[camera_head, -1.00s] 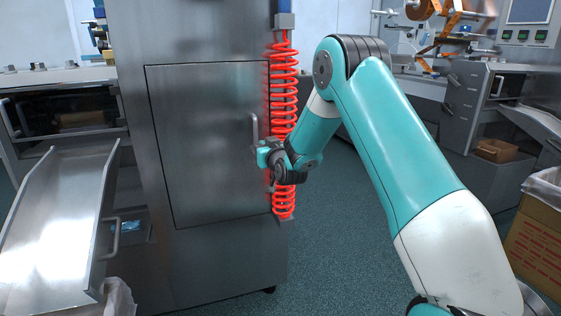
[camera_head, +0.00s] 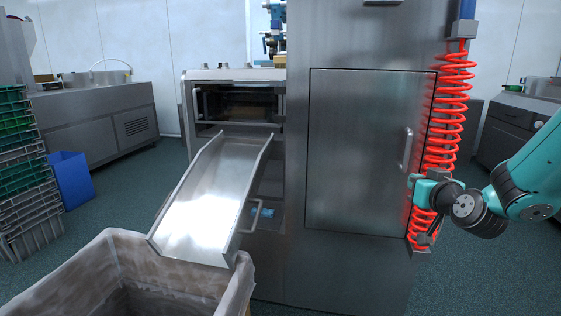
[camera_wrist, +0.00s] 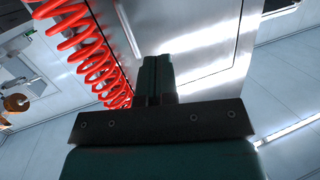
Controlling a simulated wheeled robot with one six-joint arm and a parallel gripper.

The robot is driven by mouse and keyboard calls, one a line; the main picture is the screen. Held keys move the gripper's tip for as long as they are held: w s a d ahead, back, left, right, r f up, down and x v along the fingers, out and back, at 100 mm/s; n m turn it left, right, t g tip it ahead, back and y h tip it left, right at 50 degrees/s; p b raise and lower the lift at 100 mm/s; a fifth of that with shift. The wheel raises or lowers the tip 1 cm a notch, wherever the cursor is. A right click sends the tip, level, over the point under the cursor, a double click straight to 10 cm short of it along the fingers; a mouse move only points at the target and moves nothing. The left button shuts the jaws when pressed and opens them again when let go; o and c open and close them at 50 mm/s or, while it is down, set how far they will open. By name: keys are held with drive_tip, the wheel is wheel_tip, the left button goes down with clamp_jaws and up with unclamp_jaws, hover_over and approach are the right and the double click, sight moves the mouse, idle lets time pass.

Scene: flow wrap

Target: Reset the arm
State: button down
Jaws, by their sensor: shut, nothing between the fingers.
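My teal and dark gripper (camera_head: 414,182) is at the right of the head view, in front of the right edge of the steel cabinet door (camera_head: 360,150). It looks a little below and right of the door's vertical handle (camera_head: 406,149). I cannot tell its distance from the door. In the wrist view my gripper's fingers (camera_wrist: 156,80) are together with nothing between them. My teal arm (camera_head: 535,175) comes in from the right edge. The red coiled hose (camera_head: 448,110) hangs beside the door, partly hidden behind my gripper and wrist.
A steel chute (camera_head: 215,185) slopes down toward a lined carton (camera_head: 165,270) at the front. Stacked green and grey crates (camera_head: 25,170) and a blue bin (camera_head: 70,178) stand at the left.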

drive_tip(key=s+a+n+g+y, duration=0.55)
drive_tip(key=s+a+g, duration=0.35)
drive_tip(key=s+a, duration=0.85)
drive_tip(key=s+a+r+n+g+h, duration=0.15)
drive_tip(key=s+g, duration=0.55)
drive_tip(key=s, duration=1)
wheel_tip(320, 180, up, 24)
drive_tip(key=p, duration=2.5)
drive_tip(key=shift+w+a+r, duration=0.25)
drive_tip(key=shift+w+a, duration=0.1)
drive_tip(key=shift+a, duration=0.05)
